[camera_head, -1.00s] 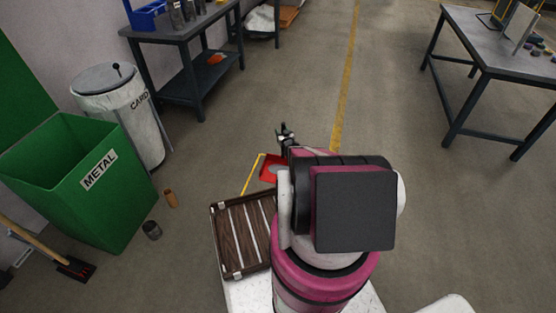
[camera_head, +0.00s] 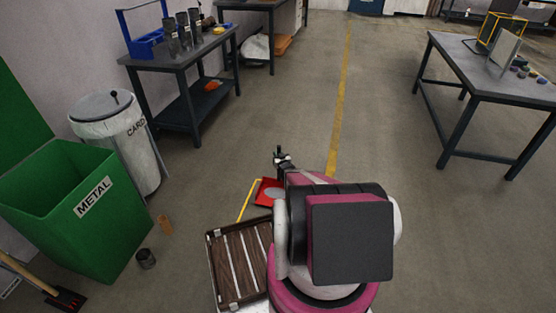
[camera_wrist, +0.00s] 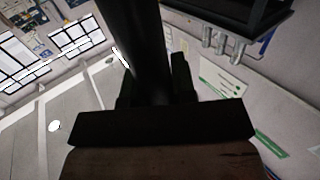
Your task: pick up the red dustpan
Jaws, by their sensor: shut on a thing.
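The red dustpan (camera_head: 267,192) shows in the head view just left of my arm, with a grey patch in its middle. A thin yellow bar runs beside its left edge. My gripper (camera_head: 281,158) shows small and dark just beyond it, partly hidden by my arm. In the wrist view a thick dark thing (camera_wrist: 150,50) stands between the fingers, and my gripper is shut on it. I cannot tell whether this is part of the dustpan, or whether the dustpan touches the floor. The dustpan's red does not show in the wrist view.
A brown slatted tray (camera_head: 233,262) lies nearer, left of my arm. A green METAL bin (camera_head: 75,215), a white CARD bin (camera_head: 125,140) and a broom (camera_head: 40,283) stand left. A can (camera_head: 146,259) lies nearby. Benches stand back left and right (camera_head: 490,75). The middle floor is clear.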

